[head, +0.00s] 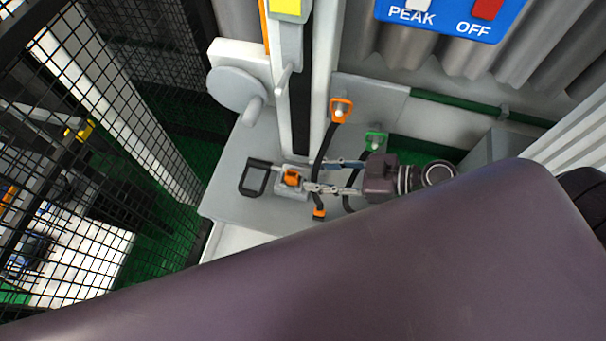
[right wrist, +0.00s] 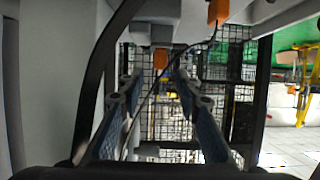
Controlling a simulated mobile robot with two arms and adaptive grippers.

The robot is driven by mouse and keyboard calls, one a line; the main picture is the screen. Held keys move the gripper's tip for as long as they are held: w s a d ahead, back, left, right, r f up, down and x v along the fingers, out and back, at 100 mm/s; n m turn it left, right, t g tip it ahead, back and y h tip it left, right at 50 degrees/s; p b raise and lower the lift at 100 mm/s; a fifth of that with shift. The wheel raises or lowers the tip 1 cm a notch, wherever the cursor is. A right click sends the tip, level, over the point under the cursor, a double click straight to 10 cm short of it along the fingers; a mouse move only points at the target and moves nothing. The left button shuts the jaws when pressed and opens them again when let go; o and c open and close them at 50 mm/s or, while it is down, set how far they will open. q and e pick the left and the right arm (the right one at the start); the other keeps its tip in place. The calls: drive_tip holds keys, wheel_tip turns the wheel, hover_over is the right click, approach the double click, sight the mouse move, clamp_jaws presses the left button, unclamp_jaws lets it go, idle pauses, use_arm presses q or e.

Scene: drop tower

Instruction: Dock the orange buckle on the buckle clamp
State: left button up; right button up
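My right gripper (head: 320,176) reaches in from the right, its two fingers apart on either side of a black strap. The right wrist view shows the same fingers (right wrist: 158,95) open, with nothing clamped between them. Just beyond the fingertips is the grey buckle clamp (head: 288,184) with an orange block (head: 292,178) at it; an orange block (right wrist: 160,60) also shows between the fingers in the wrist view. An orange buckle end (head: 319,213) is on the lower end of the strap, beside the clamp. I cannot tell whether the block at the clamp is a separate buckle. My left gripper is out of view.
The strap hangs from an orange anchor (head: 341,109); a green anchor (head: 375,141) is beside it. A black loop handle (head: 256,177) is left of the clamp. A grey post (head: 325,80) rises behind. Wire mesh (head: 150,90) stands at left, a blue PEAK/OFF panel (head: 450,14) at top.

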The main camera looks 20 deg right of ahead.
drive_tip(key=b+v, duration=0.1)
drive_tip(key=v, duration=0.6)
drive_tip(key=shift+s+d, duration=0.1)
drive_tip(key=shift+s, duration=0.05)
idle(0.3)
